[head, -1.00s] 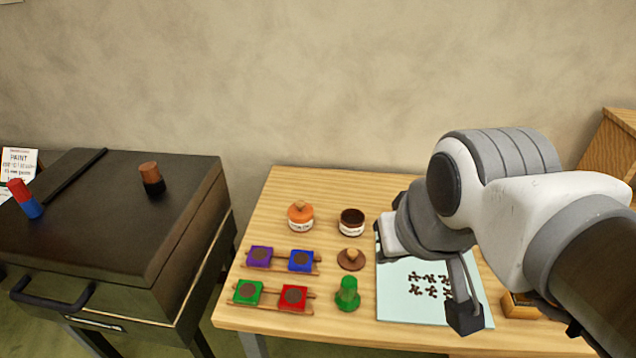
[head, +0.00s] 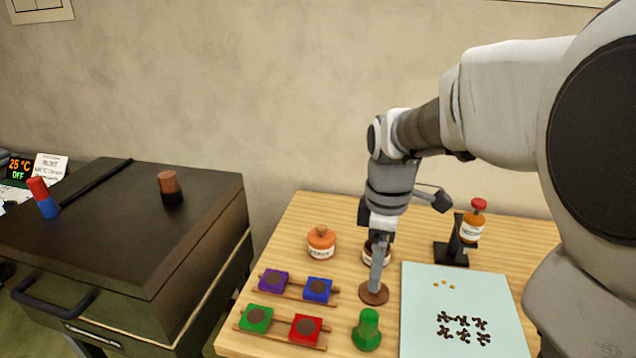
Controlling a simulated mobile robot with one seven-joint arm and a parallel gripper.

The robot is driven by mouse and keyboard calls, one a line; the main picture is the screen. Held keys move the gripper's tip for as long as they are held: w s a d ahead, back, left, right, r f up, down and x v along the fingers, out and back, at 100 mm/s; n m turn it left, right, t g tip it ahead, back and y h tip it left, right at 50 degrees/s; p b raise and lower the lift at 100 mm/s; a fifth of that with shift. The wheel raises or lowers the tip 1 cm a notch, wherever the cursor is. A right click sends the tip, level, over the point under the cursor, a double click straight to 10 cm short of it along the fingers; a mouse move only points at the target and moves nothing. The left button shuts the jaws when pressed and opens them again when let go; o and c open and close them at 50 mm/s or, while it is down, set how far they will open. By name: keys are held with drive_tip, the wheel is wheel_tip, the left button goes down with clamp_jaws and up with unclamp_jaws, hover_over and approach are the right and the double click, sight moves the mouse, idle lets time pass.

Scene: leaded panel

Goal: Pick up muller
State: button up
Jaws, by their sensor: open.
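The muller seems to be the green, knob-topped piece (head: 367,330), upright near the table's front edge, left of the pale slab (head: 463,280). My gripper (head: 375,286) points straight down behind it, its fingers seen edge-on and overlapping. The tips are at the round brown lid (head: 374,297) with a knob; the fingers hide the knob. I cannot tell whether they touch the lid. The gripper is open, apart from the green piece. Behind it, a dark open jar (head: 383,258) is partly hidden by the fingers.
An orange-lidded jar (head: 321,243) and racks with purple (head: 273,280), blue (head: 318,290), green (head: 257,319) and red (head: 306,327) blocks are left. Dark bits lie on the slab.

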sight(370, 315)
wheel_tip(370, 315, down, 13)
drive_tip(key=shift+w+r+b, duration=0.1)
drive_tip(key=shift+w+b, duration=0.05)
drive_tip(key=shift+b, duration=0.8)
drive_tip(key=f, duration=0.2)
drive_tip(key=f+b, duration=0.1)
drive_tip(key=f, duration=0.1)
drive_tip(key=shift+s+f, duration=0.1)
drive_tip(key=shift+s, duration=0.3)
drive_tip(key=shift+f, duration=0.5)
clamp_jaws()
drive_tip(key=shift+w+r, duration=0.1)
